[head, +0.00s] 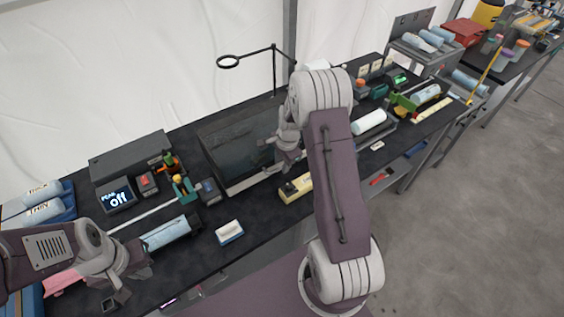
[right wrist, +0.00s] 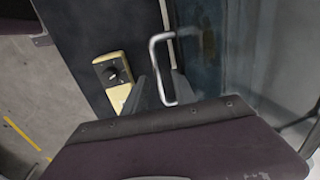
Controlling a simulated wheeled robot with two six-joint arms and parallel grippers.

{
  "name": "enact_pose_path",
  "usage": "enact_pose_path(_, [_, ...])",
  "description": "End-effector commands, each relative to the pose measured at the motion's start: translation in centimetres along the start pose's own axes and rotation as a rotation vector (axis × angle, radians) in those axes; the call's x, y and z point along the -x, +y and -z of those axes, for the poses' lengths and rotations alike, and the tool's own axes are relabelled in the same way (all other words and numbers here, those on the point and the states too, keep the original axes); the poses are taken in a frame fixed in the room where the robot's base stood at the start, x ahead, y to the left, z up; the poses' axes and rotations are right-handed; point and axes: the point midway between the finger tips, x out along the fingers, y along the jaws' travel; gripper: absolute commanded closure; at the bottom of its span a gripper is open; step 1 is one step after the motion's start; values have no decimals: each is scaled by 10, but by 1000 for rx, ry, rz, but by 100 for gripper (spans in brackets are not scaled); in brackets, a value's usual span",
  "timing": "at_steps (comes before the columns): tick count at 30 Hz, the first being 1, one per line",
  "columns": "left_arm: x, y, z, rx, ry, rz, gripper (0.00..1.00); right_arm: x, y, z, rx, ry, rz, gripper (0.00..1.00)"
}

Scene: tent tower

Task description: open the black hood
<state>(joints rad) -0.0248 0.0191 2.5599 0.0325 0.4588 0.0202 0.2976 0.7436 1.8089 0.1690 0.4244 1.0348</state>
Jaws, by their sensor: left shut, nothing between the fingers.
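The black hood (head: 240,142) is a dark, see-through box on the middle of the bench, and it looks closed. In the right wrist view its dark pane (right wrist: 232,50) fills the right side, with a pale metal handle (right wrist: 153,65) along its edge. My right gripper (head: 272,150) is at the front of the hood, partly hidden by its own arm. In the right wrist view its two fingers (right wrist: 160,88) are apart, with the handle's lower end between them; contact cannot be told. My left gripper (head: 112,298) is shut and empty over the bench's left front.
A yellow box with a black knob (head: 296,187) lies just in front of the hood. A display reading "off" (head: 117,197), small tools and a light-blue cylinder (head: 166,233) are left of it. A white-topped block (head: 229,231) lies near the front edge. The right end is crowded.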

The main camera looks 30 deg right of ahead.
Motion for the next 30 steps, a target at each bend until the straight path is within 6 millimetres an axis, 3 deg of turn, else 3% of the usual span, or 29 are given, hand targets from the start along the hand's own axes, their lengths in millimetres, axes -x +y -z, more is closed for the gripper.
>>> enact_pose_path(8, [0, 0, 0, 0, 0, 0, 100, -5, 0, 0, 1, 0, 1, 67])
enact_pose_path(9, [0, 0, 0, 0, 0, 0, 100, -5, 0, 0, 1, 0, 1, 70])
enact_pose_path(12, [0, 0, 0, 0, 0, 0, 100, -5, 0, 0, 1, 0, 1, 98])
enact_pose_path(13, [0, 0, 0, 0, 0, 0, 100, -5, 0, 0, 1, 0, 1, 100])
enact_pose_path(30, [0, 0, 0, 0, 0, 0, 100, -5, 0, 0, 1, 0, 0, 100])
